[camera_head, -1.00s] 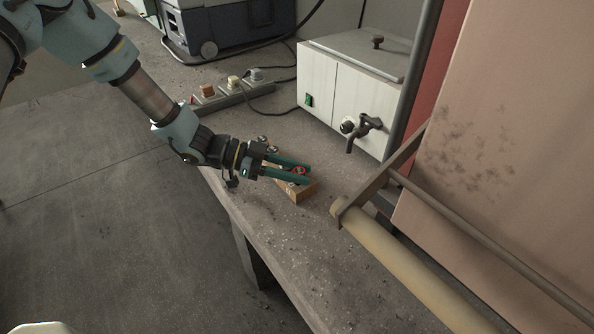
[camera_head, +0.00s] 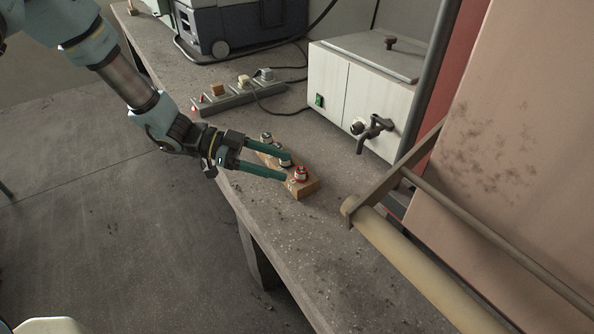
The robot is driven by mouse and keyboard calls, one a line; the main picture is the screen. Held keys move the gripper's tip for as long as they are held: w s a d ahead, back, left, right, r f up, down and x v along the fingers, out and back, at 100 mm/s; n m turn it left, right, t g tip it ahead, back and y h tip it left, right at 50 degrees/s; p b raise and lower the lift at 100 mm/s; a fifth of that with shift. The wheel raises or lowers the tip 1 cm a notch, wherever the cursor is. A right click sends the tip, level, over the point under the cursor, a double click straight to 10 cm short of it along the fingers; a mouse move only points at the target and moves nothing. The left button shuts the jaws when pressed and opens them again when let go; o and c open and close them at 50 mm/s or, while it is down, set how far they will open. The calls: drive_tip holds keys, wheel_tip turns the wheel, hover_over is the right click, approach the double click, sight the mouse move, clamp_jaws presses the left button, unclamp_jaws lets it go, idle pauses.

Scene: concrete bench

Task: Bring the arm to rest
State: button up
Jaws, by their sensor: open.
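My gripper (camera_head: 283,170) reaches in from the upper left with its two green fingers spread. It is open and holds nothing. The fingertips are at the left side of a wooden block (camera_head: 306,190) on the bench. A small red-and-white item (camera_head: 301,173) stands upright on the block's near end, just right of the fingertips. Small silver and dark items (camera_head: 267,139) are at the block's far end. The fingers hide part of the block's middle. I cannot tell whether a finger touches the block.
The concrete bench (camera_head: 290,249) has bare room in front of the block. A white box with a tap (camera_head: 375,93) stands behind it to the right. A power strip (camera_head: 237,96) with plugs lies behind. A roller on a bracket (camera_head: 417,262) borders the right.

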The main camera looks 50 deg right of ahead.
drive_tip(key=shift+v, duration=1.95)
drive_tip(key=shift+r, duration=0.15)
